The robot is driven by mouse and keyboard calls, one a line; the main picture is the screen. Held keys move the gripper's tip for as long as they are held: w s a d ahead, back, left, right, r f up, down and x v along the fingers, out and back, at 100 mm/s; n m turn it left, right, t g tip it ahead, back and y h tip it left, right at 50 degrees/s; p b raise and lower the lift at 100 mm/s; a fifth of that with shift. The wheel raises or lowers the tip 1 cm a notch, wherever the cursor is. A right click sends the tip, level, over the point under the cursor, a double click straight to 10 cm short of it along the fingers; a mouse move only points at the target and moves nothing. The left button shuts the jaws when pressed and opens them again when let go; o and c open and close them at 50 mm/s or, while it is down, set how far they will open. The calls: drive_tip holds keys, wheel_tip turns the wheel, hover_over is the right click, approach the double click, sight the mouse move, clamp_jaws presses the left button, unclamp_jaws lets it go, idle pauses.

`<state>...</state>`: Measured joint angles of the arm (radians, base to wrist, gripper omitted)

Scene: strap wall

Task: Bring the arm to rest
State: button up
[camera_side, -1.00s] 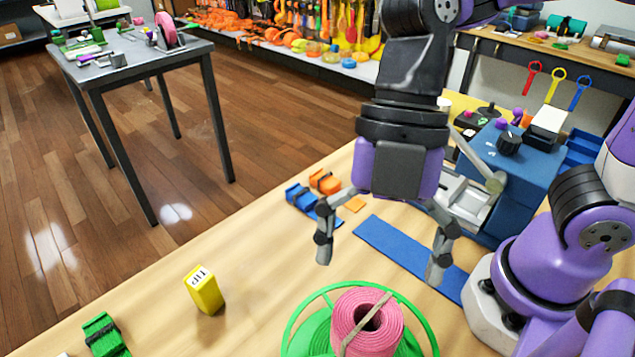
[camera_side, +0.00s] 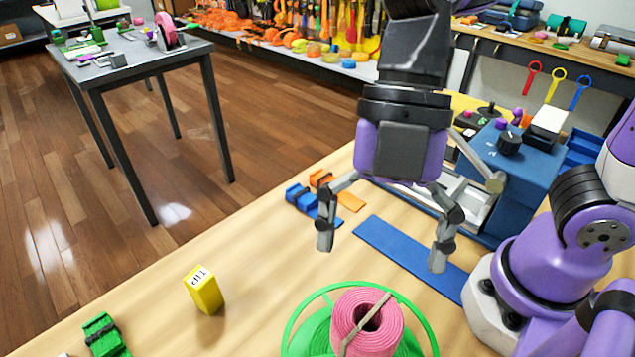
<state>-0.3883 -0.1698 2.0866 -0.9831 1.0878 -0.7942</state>
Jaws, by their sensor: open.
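My gripper (camera_side: 382,252) hangs above the wooden worktable (camera_side: 262,252) with its two fingers spread wide. It is open and nothing is between the fingers. It points down, over the table near the left end of a flat blue strap (camera_side: 408,255). My purple arm comes down from the top of the view, and its upper part is cut off there.
A pink roll (camera_side: 366,322) sits on a green reel (camera_side: 302,335) in front. A yellow TIP block (camera_side: 204,290) stands left, a green buckle (camera_side: 104,336) lower left. Blue (camera_side: 300,197) and orange (camera_side: 322,180) buckles lie behind. A blue machine (camera_side: 513,172) stands right.

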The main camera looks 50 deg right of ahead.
drive_tip(key=w+d+m+t+h, duration=0.2)
drive_tip(key=w+d+m+t, duration=0.15)
drive_tip(key=d+m, duration=0.7)
drive_tip(key=w+d+m+t+h, duration=0.25)
drive_tip(key=d+m+t, duration=0.35)
drive_tip(key=m, duration=0.7)
drive_tip(key=n+g+y, duration=0.5)
drive_tip(key=n+g, duration=0.4)
drive_tip(key=n, duration=1.4)
approach(371, 314)
drive_tip(key=shift+n+g+h, duration=0.25)
drive_tip(key=x, duration=1.1)
drive_tip(key=shift+w+a, duration=0.2)
drive_tip(key=shift+a, duration=0.05)
drive_tip(key=r, duration=0.7)
drive_tip(key=shift+w+r, duration=0.2)
drive_tip(key=shift+r, duration=0.15)
drive_tip(key=shift+a+r+m, duration=0.1)
drive_tip(key=shift+a+m, duration=0.2)
drive_tip(key=shift+m, duration=0.2)
drive_tip(key=w+a+f+m+t, duration=0.2)
drive_tip(key=w+f+m+t, duration=0.2)
drive_tip(key=m, duration=0.6)
drive_tip(key=shift+w+f+m+t, duration=0.25)
drive_tip(key=shift+w+m+t, duration=0.05)
drive_tip(key=shift+w, duration=0.05)
